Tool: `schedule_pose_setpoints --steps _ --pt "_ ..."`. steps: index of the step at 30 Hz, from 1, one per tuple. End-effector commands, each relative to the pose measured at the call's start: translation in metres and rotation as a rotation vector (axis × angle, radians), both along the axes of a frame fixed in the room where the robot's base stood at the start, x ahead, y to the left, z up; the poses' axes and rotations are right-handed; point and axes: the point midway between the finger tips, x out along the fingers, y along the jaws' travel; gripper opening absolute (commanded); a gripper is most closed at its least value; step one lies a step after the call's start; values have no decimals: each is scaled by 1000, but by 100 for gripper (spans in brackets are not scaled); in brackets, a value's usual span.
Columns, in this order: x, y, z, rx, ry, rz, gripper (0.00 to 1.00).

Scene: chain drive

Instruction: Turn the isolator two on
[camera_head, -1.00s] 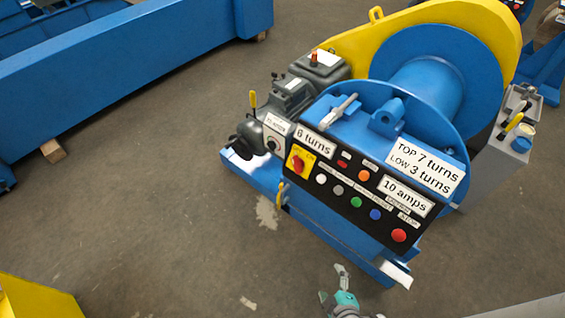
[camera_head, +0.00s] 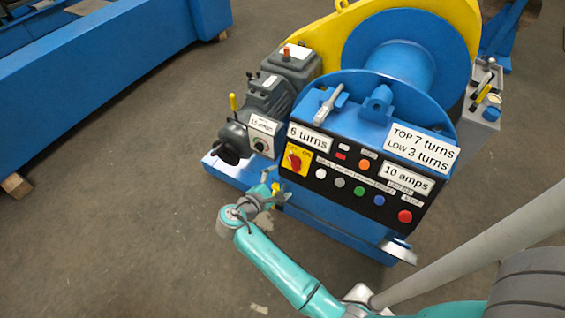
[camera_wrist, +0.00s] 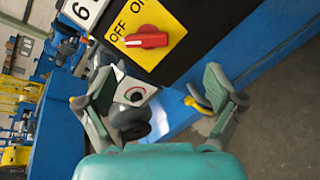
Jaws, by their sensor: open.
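A red rotary switch (camera_head: 294,161) sits on a yellow plate at the left end of the black control panel (camera_head: 330,187). In the wrist view the red switch handle (camera_wrist: 147,40) lies across the plate, below the words OFF and ON, with one end near OFF. A second dial (camera_head: 261,144) is on the grey motor unit, under a "15 amps" label; it shows between my fingers in the wrist view (camera_wrist: 135,95). No visible label says "isolator two". My gripper (camera_head: 272,190) is open and empty, below and left of the yellow plate, apart from the switch.
Coloured push buttons (camera_head: 358,190) line the panel to the right. A yellow-handled lever (camera_head: 232,103) stands on the grey motor unit (camera_head: 268,98). A yellow hook (camera_wrist: 198,105) shows near my right finger.

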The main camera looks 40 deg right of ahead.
Motion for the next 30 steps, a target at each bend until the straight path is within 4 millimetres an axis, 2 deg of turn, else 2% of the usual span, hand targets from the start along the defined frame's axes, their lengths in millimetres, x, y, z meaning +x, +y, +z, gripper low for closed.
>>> schedule_pose_setpoints --steps 3,8,21,30 --pt "8 0 13 -30 18 -31 93" --pt "10 -6 14 -41 26 -43 93" --pt "22 -73 -7 -38 26 -44 93" --pt "27 -99 -16 -38 24 -41 93"
